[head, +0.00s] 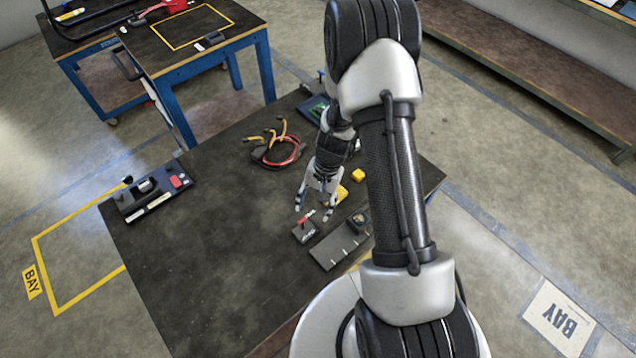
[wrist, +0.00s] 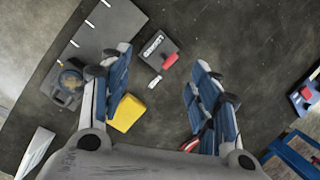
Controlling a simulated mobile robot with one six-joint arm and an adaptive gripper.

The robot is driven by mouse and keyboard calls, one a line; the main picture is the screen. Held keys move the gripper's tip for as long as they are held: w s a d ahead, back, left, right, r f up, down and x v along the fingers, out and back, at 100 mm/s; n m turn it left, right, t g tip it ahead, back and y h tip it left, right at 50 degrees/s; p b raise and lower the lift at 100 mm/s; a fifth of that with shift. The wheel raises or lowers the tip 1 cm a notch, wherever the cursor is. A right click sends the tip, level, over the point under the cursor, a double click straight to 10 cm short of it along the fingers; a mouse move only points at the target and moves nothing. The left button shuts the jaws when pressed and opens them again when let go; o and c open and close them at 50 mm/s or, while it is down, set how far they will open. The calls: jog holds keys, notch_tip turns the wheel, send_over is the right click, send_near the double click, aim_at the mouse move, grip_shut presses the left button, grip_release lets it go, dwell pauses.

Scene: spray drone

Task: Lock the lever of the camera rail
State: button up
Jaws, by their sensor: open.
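A small dark block (head: 302,233) with a red lever (head: 306,218) lies on the dark table, beside a dark plate with white marks (head: 338,247). In the wrist view the block (wrist: 152,47) shows a pale label, and the red lever (wrist: 170,61) sits at its lower right end. I cannot tell whether the lever is locked. The marked plate (wrist: 97,35) lies to its left. My gripper (head: 316,213) is open and empty above the block. In the wrist view its fingers (wrist: 163,60) stand apart on either side of the lever, without visible contact.
A round-topped dark part (wrist: 68,84) sits by the plate. A yellow block (wrist: 126,113) lies near the left finger. Red and yellow cables (head: 280,150) lie behind my gripper. A dark device with a red part (head: 150,198) is at the left edge. The table's front left is clear.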

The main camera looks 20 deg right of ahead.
aim_at(302, 219)
jog(key=a+f+m, duration=0.1)
jog(key=f+m, duration=0.1)
jog(key=f, duration=0.2)
jog(key=w+a+f+m+t+y+b, duration=0.1)
jog(key=f, duration=0.3)
jog(key=w+a+f+m+y, duration=0.1)
jog(key=f+m, duration=0.1)
jog(key=f, duration=0.2)
jog(key=shift+a+f+m+b, duration=0.25)
jog(key=shift+f+m+b, duration=0.05)
jog(key=shift+b, duration=0.05)
jog(key=shift+w+r+p, duration=0.3)
jog(key=shift+r+p, duration=0.15)
jog(key=shift+p, duration=0.55)
jog(key=p, duration=0.1)
jog(key=g+p, duration=0.1)
jog(key=shift+w+f+p, duration=0.15)
jog(key=shift+w+p, duration=0.2)
jog(key=p+v, duration=0.2)
jog(key=v, duration=1.5)
jog(key=shift+a+r+m+p, duration=0.2)
jog(key=shift+m+p, duration=0.1)
jog(key=shift+p, duration=0.1)
